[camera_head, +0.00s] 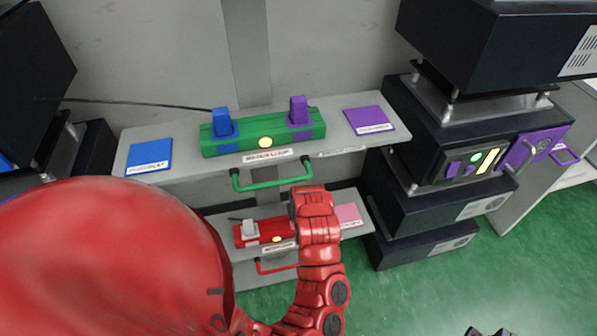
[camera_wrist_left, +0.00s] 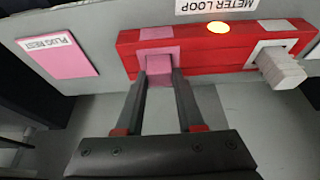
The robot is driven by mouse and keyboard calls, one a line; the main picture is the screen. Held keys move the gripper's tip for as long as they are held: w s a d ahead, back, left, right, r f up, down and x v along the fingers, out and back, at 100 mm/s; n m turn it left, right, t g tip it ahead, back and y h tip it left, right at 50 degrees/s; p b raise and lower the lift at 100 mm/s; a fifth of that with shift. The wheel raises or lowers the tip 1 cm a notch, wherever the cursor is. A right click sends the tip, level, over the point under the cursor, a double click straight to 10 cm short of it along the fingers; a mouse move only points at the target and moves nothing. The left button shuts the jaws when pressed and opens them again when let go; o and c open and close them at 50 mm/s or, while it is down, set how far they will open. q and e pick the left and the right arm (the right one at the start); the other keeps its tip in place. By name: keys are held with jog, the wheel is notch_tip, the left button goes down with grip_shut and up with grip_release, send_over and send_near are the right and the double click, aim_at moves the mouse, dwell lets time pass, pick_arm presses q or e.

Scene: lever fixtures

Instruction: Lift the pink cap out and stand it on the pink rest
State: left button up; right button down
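The pink cap (camera_wrist_left: 158,68) sits in the pink socket at one end of a red block (camera_wrist_left: 200,48) marked METER LOOP. My left gripper (camera_wrist_left: 160,82) has its fingers on either side of the cap, with narrow gaps showing. In the head view my left gripper (camera_head: 296,208) covers the cap and that end of the red block (camera_head: 266,232). The pink rest (camera_wrist_left: 60,62), a flat labelled pad, is empty; it also shows in the head view (camera_head: 348,213). Two dark tips of my right gripper (camera_head: 489,332) show apart at the bottom edge.
A white-grey plug (camera_wrist_left: 280,70) stands in the red block's other end. Above is a shelf with a green block (camera_head: 262,132) holding blue and purple levers, a blue pad (camera_head: 149,156) and a purple pad (camera_head: 369,120). A green handle (camera_head: 272,180) juts below it. Black cabinets stand right.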

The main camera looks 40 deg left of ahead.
pick_arm(q)
grip_shut()
jog(key=shift+r, duration=0.1)
